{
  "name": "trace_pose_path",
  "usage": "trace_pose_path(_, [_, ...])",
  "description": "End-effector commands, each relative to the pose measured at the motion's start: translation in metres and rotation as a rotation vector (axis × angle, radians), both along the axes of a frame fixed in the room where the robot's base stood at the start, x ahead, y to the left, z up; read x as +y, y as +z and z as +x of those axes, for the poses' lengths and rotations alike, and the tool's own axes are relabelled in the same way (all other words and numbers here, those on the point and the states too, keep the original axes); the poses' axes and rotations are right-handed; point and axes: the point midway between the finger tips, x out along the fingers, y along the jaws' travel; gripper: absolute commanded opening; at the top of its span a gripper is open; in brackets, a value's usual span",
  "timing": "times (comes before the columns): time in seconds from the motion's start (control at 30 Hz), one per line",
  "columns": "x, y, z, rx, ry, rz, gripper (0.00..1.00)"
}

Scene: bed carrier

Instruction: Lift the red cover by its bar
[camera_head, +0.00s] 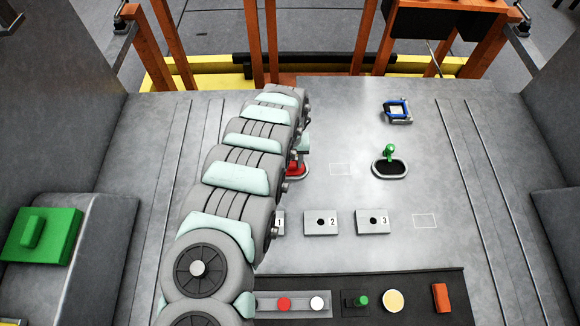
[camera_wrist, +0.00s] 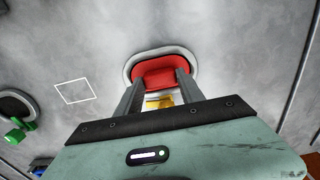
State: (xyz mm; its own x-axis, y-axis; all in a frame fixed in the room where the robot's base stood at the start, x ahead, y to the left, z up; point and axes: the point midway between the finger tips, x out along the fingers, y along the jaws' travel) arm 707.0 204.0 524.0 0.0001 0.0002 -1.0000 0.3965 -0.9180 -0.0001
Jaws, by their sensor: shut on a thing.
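The red cover (camera_head: 298,167) shows only in part in the head view, beside my arm, which hides the rest of it. In the wrist view the red cover (camera_wrist: 160,70) sits in a pale oval rim on the grey bed. My gripper (camera_wrist: 158,82) is over the cover, with its two fingers reaching down to it. The fingers are shut on the bar, which is mostly hidden between them. A yellow-orange piece (camera_wrist: 159,102) shows between the fingers. I cannot see a gap between the cover and its rim.
A black oval recess with a green knob (camera_head: 389,152) lies to the right, with a blue-framed item (camera_head: 397,111) behind it. Numbered plates (camera_head: 321,222) stand nearer. A front panel (camera_head: 393,301) carries buttons and a switch. A green block (camera_head: 43,235) is at far left.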

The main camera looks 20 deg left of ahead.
Motion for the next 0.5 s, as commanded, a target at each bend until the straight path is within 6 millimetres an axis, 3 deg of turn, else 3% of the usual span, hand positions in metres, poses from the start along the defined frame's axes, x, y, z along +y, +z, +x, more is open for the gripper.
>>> trace_pose_path(0.2, [0.0, -0.0001, -0.0001, 0.0, 0.0, 0.0, 0.04])
trace_pose_path(0.5, [0.0001, 0.0048, 0.0, 0.0, 0.0, 0.0, 0.04])
